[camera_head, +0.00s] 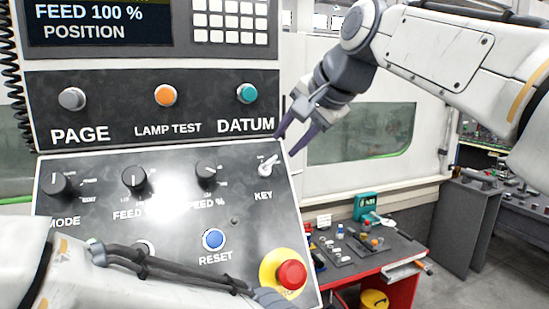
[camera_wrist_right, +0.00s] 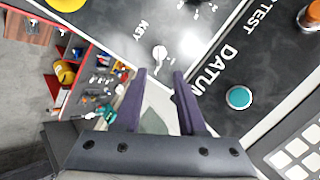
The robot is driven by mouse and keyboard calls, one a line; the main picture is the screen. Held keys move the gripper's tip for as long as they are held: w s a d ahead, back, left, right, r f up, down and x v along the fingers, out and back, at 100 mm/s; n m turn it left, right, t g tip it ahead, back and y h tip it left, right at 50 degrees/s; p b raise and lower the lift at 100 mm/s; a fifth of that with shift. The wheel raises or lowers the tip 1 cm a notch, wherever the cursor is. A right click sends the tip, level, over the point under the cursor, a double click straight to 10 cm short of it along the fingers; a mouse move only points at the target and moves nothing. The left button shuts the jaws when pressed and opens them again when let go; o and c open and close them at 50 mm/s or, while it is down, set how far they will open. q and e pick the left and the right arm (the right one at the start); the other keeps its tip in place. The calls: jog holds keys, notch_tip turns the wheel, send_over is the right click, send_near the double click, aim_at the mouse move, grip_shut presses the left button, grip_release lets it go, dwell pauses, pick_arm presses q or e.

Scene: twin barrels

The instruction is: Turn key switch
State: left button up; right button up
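The key switch (camera_head: 268,163) sits at the right side of the lower control panel, above the label KEY. It is a small silver switch with its handle tilted, and it also shows in the right wrist view (camera_wrist_right: 159,55) just beyond the fingertips. My right gripper (camera_head: 290,144) is open and empty, with its purple fingers pointing at the panel close to the key, apart from it. In the right wrist view its fingers (camera_wrist_right: 160,73) stand apart with a gap between them. My left arm crosses the lower left of the head view; its gripper's fingers are not clearly visible.
The DATUM button (camera_head: 246,93) lies above the key. The speed knob (camera_head: 206,171), blue RESET button (camera_head: 213,239) and red emergency stop (camera_head: 291,274) are nearby on the panel. A red workbench (camera_head: 399,282) with tools stands to the right.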

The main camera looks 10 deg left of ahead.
aim_at(275, 158)
jog(key=p+x, duration=0.1)
jog(key=x, duration=0.7)
jog(key=shift+c, duration=0.3)
grip_shut()
